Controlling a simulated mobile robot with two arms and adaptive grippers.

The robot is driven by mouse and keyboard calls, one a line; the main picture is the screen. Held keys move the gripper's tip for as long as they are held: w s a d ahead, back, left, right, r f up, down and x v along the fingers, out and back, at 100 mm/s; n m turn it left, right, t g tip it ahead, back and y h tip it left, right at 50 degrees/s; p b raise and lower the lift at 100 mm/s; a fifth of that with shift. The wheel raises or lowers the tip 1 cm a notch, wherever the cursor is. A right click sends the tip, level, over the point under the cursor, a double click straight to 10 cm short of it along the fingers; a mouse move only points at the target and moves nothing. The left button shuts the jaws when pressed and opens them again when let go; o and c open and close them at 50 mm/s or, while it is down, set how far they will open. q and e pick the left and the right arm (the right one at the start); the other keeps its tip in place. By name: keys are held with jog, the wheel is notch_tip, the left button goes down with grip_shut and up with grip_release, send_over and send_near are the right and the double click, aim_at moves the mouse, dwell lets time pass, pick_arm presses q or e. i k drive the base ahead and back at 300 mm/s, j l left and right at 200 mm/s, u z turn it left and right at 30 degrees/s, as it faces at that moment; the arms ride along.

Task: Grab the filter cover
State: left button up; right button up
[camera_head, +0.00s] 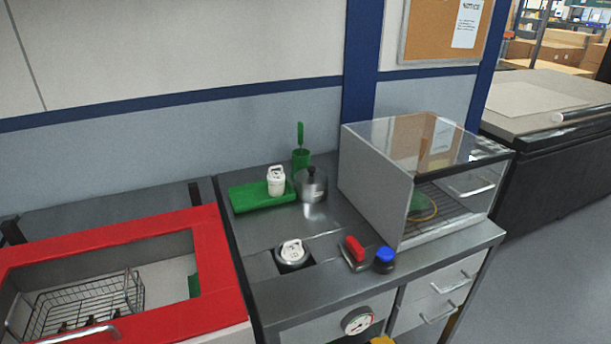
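A white cap-like part with a raised handle (276,181) stands upright on a green tray (245,199) at the back of the metal workbench. A similar white round part (292,251) sits on top of a dark-rimmed cylindrical housing set in the front of the bench. I cannot tell from this view which of the two is the filter cover. Neither of my grippers is in view.
A metal pot-like housing (312,184) and a green holder (301,158) stand by the tray. A red-handled brush (355,252) and a blue-capped jar (384,260) stand near a clear-topped box (378,190). A red-framed basin (215,282) with a wire basket is left.

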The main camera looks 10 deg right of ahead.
aim_at(311, 185)
jog(key=i+l+u, duration=0.15)
jog(key=l+u, duration=0.15)
jog(key=i+l+u, duration=0.1)
jog(key=l+u, duration=0.45)
jog(key=l, duration=0.15)
jog(key=i, duration=0.05)
